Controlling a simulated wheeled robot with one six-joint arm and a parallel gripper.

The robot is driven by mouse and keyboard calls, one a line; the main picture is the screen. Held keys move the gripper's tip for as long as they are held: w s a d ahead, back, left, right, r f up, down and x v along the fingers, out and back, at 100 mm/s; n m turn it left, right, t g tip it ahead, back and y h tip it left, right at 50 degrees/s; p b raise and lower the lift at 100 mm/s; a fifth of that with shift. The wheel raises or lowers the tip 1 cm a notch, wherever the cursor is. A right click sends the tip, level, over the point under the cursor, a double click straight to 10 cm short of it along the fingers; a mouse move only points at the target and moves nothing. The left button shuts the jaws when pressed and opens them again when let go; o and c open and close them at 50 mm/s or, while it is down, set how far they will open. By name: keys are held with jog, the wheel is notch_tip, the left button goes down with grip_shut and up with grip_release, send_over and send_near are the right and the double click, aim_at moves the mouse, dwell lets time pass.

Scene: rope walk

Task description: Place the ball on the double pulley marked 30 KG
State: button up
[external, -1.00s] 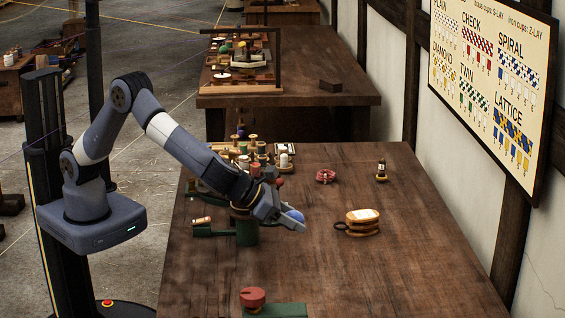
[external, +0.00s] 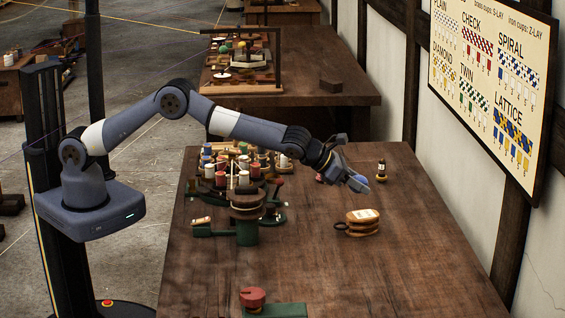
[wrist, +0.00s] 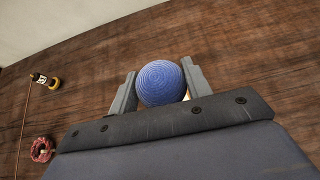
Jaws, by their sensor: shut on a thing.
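A blue ball with a ridged, wound surface (wrist: 161,83) sits between the two fingers of my gripper (wrist: 158,88) in the wrist view. In the external view my gripper (external: 357,176) is shut on the ball and holds it above the table, behind the double pulley. The double pulley (external: 357,229) lies on the right half of the table, with tan wooden sides, a dark ring at its left and a pale label on top. The label's writing is too small to read. The pulley does not show in the wrist view.
A small dark bottle (external: 381,170) stands at the back right of the table (external: 330,270). A red ring-like item (wrist: 41,149) lies near it, mostly hidden behind my gripper externally. Spools (external: 243,178) and a green stand (external: 246,234) crowd the left. Table right of the pulley is clear.

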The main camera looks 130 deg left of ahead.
notch_tip(320, 180, down, 7)
jog(key=shift+r, duration=0.15)
jog(key=shift+b, duration=0.3)
jog(key=o, duration=1)
jog(key=shift+o, duration=0.2)
jog(key=b+v, duration=0.2)
jog(key=v, duration=1)
jog(key=shift+b, duration=0.3)
jog(key=shift+r, duration=0.1)
